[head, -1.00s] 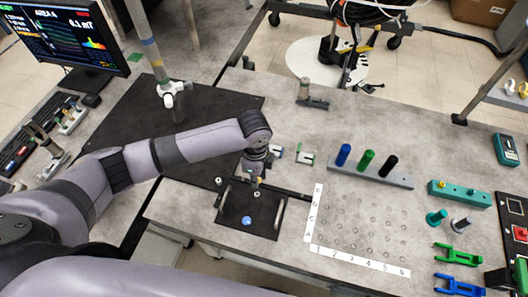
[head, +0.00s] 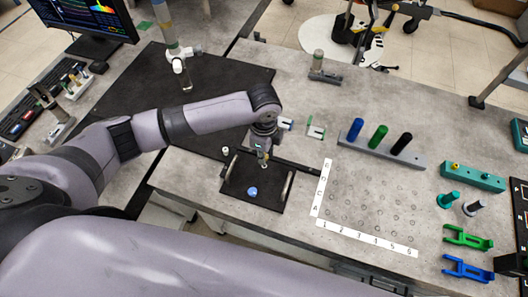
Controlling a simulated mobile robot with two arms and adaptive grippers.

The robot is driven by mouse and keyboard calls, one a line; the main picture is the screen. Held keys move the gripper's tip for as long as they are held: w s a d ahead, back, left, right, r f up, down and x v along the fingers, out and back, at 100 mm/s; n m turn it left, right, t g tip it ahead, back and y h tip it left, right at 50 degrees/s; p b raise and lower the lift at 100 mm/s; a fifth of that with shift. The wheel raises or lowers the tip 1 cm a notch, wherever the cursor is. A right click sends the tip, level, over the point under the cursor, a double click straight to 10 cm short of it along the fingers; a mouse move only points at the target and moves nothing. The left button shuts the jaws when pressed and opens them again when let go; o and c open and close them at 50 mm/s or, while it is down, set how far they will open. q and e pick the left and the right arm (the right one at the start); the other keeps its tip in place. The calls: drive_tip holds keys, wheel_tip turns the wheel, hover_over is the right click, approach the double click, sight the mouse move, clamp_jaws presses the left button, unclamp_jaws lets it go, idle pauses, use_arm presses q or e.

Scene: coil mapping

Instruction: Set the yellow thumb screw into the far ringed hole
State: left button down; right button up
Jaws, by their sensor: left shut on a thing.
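My left gripper (head: 263,157) points down over the back part of a small black plate (head: 240,195). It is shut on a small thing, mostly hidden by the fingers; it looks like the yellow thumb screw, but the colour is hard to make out. The held thing's lower end is close to the plate; I cannot tell whether it touches. A blue round knob (head: 252,191) sits on the plate in front of the gripper. The ringed holes are too small to make out, and the far one may be behind the gripper. My right gripper is out of view.
The plate has a pale handle (head: 287,186) on its right. A lettered and numbered hole grid (head: 370,208) lies to the right. Behind it stands a grey rack (head: 375,154) with blue, green and black handles. A teal block (head: 472,178) with a yellow knob stands at right.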

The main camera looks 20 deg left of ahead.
use_arm(q)
drive_tip(key=shift+w+f+b, duration=0.1)
drive_tip(key=shift+f+b, duration=0.4)
drive_tip(key=shift+f, duration=0.8)
drive_tip(key=shift+f, duration=1)
idle(1.4)
drive_tip(key=m, duration=0.5)
drive_tip(key=c, duration=1.4)
unclamp_jaws()
drive_tip(key=shift+o, duration=0.2)
drive_tip(key=shift+r, duration=0.1)
wheel_tip(320, 180, up, 12)
drive_tip(key=shift+f, duration=0.1)
